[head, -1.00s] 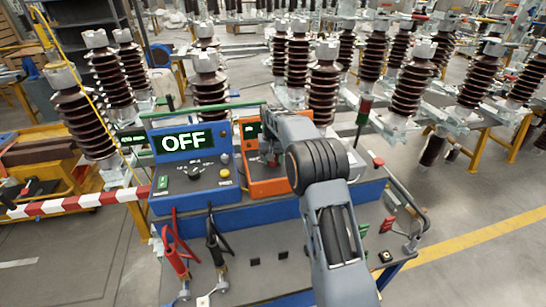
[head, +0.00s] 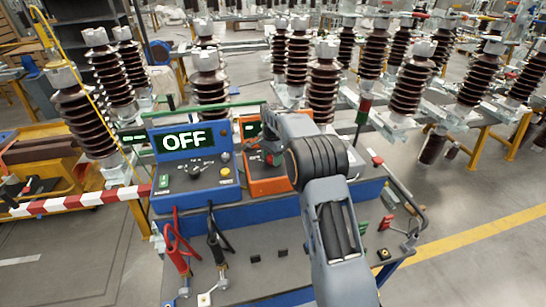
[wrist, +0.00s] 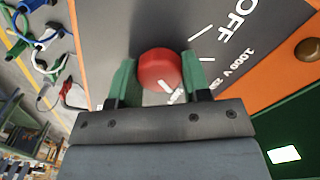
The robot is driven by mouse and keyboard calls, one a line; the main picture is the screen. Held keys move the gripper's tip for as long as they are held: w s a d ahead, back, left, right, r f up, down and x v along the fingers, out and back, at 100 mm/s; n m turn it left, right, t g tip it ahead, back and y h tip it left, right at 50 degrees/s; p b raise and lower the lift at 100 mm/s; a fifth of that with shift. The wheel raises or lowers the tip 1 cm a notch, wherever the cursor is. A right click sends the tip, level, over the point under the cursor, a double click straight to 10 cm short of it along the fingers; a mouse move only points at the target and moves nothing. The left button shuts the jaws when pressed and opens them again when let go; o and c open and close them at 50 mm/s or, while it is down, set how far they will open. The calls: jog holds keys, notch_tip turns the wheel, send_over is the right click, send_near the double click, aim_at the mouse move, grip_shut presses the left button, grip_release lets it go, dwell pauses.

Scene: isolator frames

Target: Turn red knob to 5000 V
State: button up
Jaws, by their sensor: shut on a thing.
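The red knob (wrist: 160,70) is in the middle of the wrist view, on a grey panel (wrist: 130,25) with white tick marks and the printed words OFF and 1000 V. My gripper (wrist: 160,80) is shut on the knob, one green finger on each side. A white mark on the knob shows near its lower edge. In the head view the orange unit (head: 268,186) stands right of the blue unit, and my arm covers much of it. The knob shows there only as a small red spot (head: 270,159) beside my gripper.
The blue unit (head: 228,203) has a display (head: 184,141) reading OFF, a black knob (head: 195,170) and a yellow button (head: 225,172). Red and black clamps (head: 216,240) stand on the bench front. Tall brown insulators fill the background.

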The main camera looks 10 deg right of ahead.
jog(key=shift+m, duration=2)
jog(key=o, duration=0.9)
notch_tip(320, 180, up, 14)
jog(key=shift+f, duration=0.1)
